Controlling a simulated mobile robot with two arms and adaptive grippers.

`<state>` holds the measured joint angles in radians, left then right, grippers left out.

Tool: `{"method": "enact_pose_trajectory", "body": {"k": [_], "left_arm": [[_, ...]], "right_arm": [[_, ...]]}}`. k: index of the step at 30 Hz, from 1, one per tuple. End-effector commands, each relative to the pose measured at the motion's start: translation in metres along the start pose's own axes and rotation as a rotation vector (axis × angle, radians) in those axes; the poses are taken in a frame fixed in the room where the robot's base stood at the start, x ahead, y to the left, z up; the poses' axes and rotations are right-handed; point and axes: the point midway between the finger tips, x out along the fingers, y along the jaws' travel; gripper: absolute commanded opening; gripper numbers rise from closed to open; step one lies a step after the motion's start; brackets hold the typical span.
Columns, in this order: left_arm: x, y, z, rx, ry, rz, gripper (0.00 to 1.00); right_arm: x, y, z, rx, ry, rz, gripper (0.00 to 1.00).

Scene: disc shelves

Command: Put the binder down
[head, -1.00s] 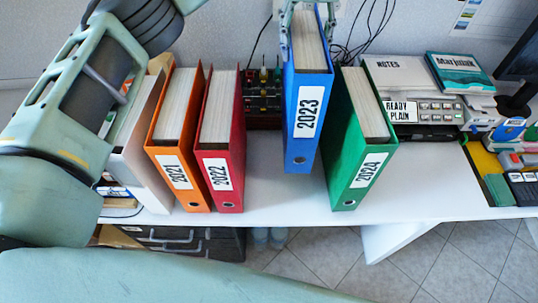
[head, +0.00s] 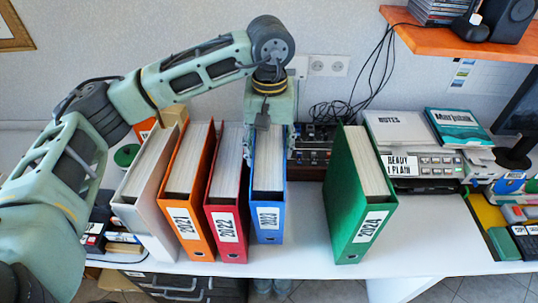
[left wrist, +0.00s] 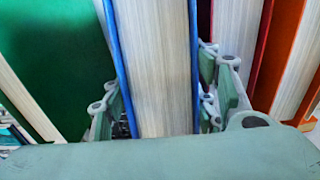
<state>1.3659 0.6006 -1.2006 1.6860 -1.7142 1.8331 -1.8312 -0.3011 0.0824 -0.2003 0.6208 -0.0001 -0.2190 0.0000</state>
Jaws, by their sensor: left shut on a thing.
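The blue binder labelled 2023 (head: 268,212) stands upright beside the red binder labelled 2022 (head: 228,215), over the white desk. I cannot tell for sure whether its bottom touches the desk. My left gripper (head: 269,133) is shut on the upper back part of the blue binder. In the left wrist view, the blue binder (left wrist: 155,65) runs between the two fingers of the left gripper (left wrist: 165,105). My right gripper is not in view.
An orange binder labelled 2021 (head: 188,215) and a white binder (head: 145,220) stand left of the red one. A green binder labelled 2024 (head: 355,200) stands to the right, across a gap of bare desk (head: 305,225). Dark equipment (head: 312,150) sits behind the gap.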

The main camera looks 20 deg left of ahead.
Motion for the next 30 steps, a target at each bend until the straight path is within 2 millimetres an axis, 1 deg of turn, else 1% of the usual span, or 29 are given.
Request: {"method": "enact_pose_trajectory", "body": {"k": [1, 6, 9, 12, 17, 18, 20, 21, 30], "left_arm": [[0.007, -0.005, 0.001, -0.01, -0.007, -0.014, 0.0], [0.029, -0.006, -0.001, -0.014, -0.005, -0.015, 0.0], [0.04, -0.006, -0.002, -0.016, -0.003, -0.014, 0.0], [0.046, -0.006, -0.002, -0.016, -0.001, -0.014, 0.0], [0.048, -0.007, -0.002, -0.017, -0.001, -0.014, 0.0], [0.049, -0.007, -0.002, -0.017, -0.004, -0.016, 0.56], [0.049, -0.007, -0.002, -0.016, -0.004, -0.016, 0.61], [0.049, -0.006, -0.001, -0.015, -0.004, -0.015, 0.62], [0.044, -0.004, -0.001, -0.009, -0.002, -0.009, 0.62]], "right_arm": [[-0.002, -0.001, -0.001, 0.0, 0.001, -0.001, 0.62], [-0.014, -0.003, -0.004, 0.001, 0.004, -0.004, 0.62], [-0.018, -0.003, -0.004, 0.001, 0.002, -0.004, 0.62], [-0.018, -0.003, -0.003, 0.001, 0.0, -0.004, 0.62], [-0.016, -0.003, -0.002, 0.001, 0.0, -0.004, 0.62], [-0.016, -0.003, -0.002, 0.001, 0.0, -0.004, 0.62], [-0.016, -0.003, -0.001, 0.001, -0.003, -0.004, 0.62], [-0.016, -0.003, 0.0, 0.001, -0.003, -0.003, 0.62], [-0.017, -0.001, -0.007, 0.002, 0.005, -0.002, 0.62]]}}
